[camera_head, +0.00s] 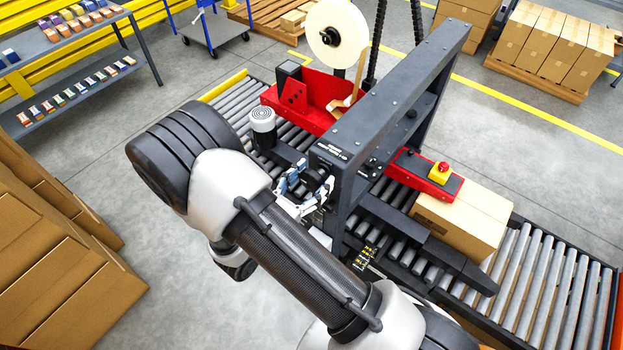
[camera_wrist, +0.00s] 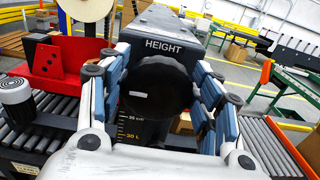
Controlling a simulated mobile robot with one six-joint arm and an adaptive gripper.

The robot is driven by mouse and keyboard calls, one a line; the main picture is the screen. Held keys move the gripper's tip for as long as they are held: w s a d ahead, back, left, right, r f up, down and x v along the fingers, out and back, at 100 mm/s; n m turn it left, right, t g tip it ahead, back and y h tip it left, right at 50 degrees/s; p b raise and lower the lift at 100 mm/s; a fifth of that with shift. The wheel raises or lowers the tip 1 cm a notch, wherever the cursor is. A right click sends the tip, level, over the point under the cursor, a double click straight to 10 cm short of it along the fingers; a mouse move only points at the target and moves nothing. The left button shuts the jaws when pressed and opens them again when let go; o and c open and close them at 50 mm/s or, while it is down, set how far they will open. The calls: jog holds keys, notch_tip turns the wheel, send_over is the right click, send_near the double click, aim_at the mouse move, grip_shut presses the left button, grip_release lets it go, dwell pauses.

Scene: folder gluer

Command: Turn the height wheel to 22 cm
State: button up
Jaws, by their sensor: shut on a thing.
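The black round height wheel (camera_wrist: 157,88) is at the centre of the wrist view, under the word HEIGHT on the dark machine frame. My gripper (camera_wrist: 158,72) has one blue-padded finger on each side of the wheel and is shut on its rim. A small white mark sits on the wheel's face. Below it, a yellow height scale (camera_wrist: 131,128) shows partly, with marks in the thirties; the pointer cannot be made out. In the head view, my gripper (camera_head: 303,190) is at the side of the machine frame (camera_head: 385,95), and my fingers partly hide the wheel (camera_head: 314,178).
A roller conveyor (camera_head: 545,280) passes under the frame, with a cardboard box (camera_head: 465,218) on it. Stacked cartons (camera_head: 60,260) stand at left, with clear floor between.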

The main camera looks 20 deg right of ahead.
jog(key=shift+f, duration=0.1)
jog(key=m+b, duration=0.2)
jog(key=b, duration=0.1)
jog(key=m+b, duration=0.2)
jog(key=b, duration=0.1)
jog(key=shift+s+d+f+m, duration=0.15)
jog(key=shift+f+m, duration=0.05)
jog(key=shift+m, duration=0.2)
jog(key=m+b, duration=0.2)
jog(key=b, duration=0.1)
jog(key=m+b, duration=0.2)
jog(key=b, duration=0.1)
jog(key=shift+s+d+f+m, duration=0.1)
jog(key=shift+s+f+m, duration=0.1)
jog(key=shift+m, duration=0.1)
jog(key=m+b, duration=0.5)
jog(key=b, duration=0.3)
jog(key=shift+f+b, duration=0.2)
jog(key=shift+b, duration=0.15)
jog(key=m+b, duration=0.3)
jog(key=b, duration=0.1)
jog(key=shift+d+b, duration=0.1)
jog(key=shift+b, duration=0.2)
jog(key=shift+r, duration=0.15)
jog(key=o, duration=1)
